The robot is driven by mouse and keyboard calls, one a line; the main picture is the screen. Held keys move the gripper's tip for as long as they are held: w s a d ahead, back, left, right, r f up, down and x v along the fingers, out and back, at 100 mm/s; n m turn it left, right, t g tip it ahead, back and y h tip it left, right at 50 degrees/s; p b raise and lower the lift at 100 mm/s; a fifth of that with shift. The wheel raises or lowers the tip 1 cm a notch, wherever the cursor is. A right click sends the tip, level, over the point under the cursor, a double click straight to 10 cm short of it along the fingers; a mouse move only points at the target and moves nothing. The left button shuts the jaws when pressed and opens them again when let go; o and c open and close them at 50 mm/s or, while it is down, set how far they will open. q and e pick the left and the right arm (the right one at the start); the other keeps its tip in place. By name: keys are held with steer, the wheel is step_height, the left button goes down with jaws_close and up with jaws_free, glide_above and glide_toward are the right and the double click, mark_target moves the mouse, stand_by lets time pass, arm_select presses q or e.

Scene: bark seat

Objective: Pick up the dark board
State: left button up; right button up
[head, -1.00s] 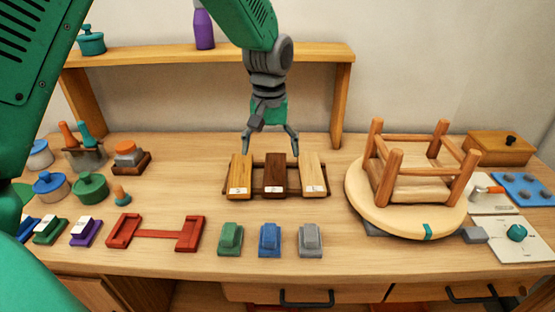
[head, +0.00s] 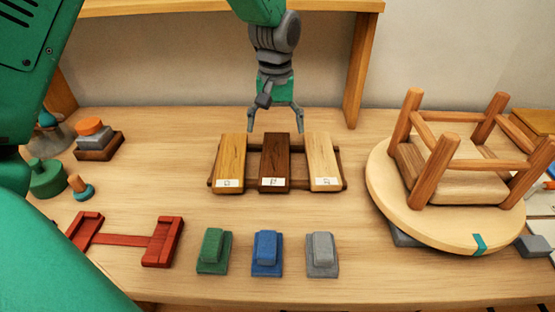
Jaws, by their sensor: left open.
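The dark board (head: 275,160) is a dark brown plank with a small white label at its near end. It lies in the middle of a brown rack (head: 342,170), between a medium-brown board (head: 231,160) on the left and a light board (head: 322,160) on the right. My left gripper (head: 275,131) points down behind the rack, at the far end of the dark board. Its two fingers are spread wide and nothing is between them. I cannot tell whether its fingertips are level with the boards. My right gripper is not in view.
Green (head: 214,250), blue (head: 267,252) and grey (head: 322,253) blocks stand in front of the rack. A red holder (head: 163,243) lies front left. An upturned stool (head: 440,200) rests at the right. A wooden shelf (head: 358,70) stands behind.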

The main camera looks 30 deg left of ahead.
mark_target(275, 155)
arm_select(q)
step_height(275, 155, down, 3)
steer(key=shift+a+f, duration=0.1)
steer(key=shift+a, duration=0.05)
steer(key=shift+a+f, duration=0.25)
steer(key=shift+f, duration=0.3)
steer(key=f, duration=0.3)
steer(key=d+f, duration=0.1)
steer(key=f, duration=0.1)
steer(key=shift+b, duration=0.3)
steer(key=shift+a+r, duration=0.1)
steer(key=shift+a, duration=0.1)
steer(key=c, duration=1.4)
